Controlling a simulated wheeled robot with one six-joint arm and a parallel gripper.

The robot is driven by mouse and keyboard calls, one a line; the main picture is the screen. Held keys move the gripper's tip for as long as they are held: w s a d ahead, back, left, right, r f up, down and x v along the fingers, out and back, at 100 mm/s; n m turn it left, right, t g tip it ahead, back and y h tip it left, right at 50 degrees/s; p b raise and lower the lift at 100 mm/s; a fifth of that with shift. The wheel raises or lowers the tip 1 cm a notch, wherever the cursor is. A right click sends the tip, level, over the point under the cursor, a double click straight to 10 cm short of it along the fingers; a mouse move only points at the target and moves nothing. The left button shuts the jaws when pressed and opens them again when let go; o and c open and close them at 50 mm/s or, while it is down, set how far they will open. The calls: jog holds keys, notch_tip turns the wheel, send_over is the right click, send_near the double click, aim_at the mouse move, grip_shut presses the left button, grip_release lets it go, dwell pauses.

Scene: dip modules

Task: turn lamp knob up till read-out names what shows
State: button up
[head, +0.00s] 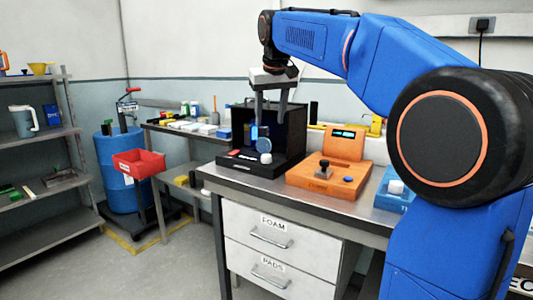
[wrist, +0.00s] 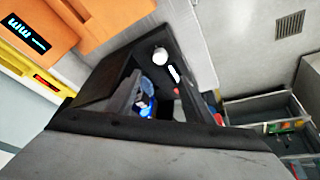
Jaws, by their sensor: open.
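A black open-fronted box (head: 287,137) stands on the bench, with blue light inside. A pale blue disc (head: 264,145) and a bright blue thing show in it; I cannot tell what they are. On its front ledge is a round white knob (head: 266,157), which also shows in the wrist view (wrist: 160,56). An orange unit (head: 318,186) to its right carries a dark read-out (head: 347,133) with cyan marks too small to read. The read-out is lit in the wrist view (wrist: 25,36), its marks unclear. My gripper (head: 270,120) is open and empty, pointing down at the box.
The orange unit has a dark lever-like control (head: 324,170) and a blue button (head: 348,179). A blue unit (head: 393,193) with a white block stands to the right. Behind are a cluttered side bench, a red bin (head: 139,163) and a blue drum.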

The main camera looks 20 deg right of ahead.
aim_at(266, 155)
jog(key=x, duration=1.4)
jog(key=shift+f, duration=0.35)
jog(key=c, duration=1)
